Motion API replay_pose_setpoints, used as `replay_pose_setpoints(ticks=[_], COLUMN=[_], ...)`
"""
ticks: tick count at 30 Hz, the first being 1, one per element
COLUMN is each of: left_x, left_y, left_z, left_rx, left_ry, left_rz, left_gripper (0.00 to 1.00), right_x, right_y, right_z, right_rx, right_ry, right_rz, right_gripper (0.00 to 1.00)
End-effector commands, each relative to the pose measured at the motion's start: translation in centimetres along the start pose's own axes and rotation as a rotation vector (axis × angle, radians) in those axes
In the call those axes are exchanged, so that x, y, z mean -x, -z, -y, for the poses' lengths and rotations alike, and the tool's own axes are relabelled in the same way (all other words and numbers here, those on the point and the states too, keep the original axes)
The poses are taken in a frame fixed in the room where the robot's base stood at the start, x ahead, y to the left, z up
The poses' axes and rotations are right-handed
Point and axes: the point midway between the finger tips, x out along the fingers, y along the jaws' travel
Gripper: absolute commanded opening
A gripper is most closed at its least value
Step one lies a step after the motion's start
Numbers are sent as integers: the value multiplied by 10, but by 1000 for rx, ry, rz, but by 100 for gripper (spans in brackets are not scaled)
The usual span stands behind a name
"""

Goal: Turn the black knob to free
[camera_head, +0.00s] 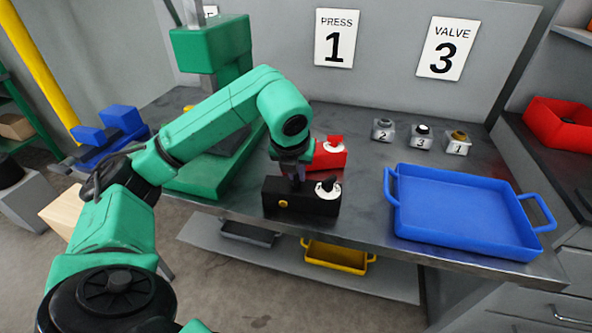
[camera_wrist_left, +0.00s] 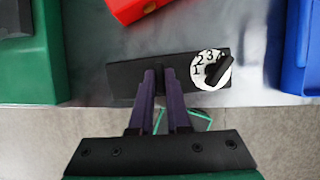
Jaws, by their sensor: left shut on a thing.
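The black control box (camera_head: 318,208) sits near the table's front edge, with a yellow round button on its front. On its right part is a white numbered dial (camera_wrist_left: 196,72) with a black knob (camera_wrist_left: 218,71), which also shows in the head view (camera_head: 327,184). The knob's pointer is slanted. My left gripper (camera_head: 294,182) comes down onto the left part of the box, beside the dial and apart from the knob. In the wrist view its purple fingers (camera_wrist_left: 161,74) are close together, shut on a part of the box that they hide.
A red box (camera_head: 328,158) stands behind the black box. A green press (camera_head: 212,50) is at left, a blue tray (camera_head: 455,215) at right. Small numbered grey units (camera_head: 421,140) stand at the back. A yellow tray (camera_head: 338,257) is on the lower shelf.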

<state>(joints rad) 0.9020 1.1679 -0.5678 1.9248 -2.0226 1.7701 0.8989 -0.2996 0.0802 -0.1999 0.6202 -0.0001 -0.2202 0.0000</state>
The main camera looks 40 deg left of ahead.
Motion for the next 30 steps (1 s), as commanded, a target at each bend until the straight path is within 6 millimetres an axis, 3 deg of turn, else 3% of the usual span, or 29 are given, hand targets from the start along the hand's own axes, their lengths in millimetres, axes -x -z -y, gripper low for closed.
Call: replay_pose_setpoints(ticks=[17, 18, 20, 30], left_x=[1, 1, 1, 2], left_y=[-1, -1, -1, 0], left_z=[0, 0, 0, 0], left_rx=[35, 35, 35, 34], left_ry=[-13, -13, -13, -14], left_rz=[2, 2, 2, 1], left_gripper=[0, 22, 45, 45], right_x=[1, 1, 1, 1], right_y=[0, 0, 0, 0], right_z=[0, 0, 0, 0], right_rx=[0, 0, 0, 0], right_ry=[0, 0, 0, 0], right_rz=[0, 0, 0, 0], right_gripper=[50, 50, 50, 50])
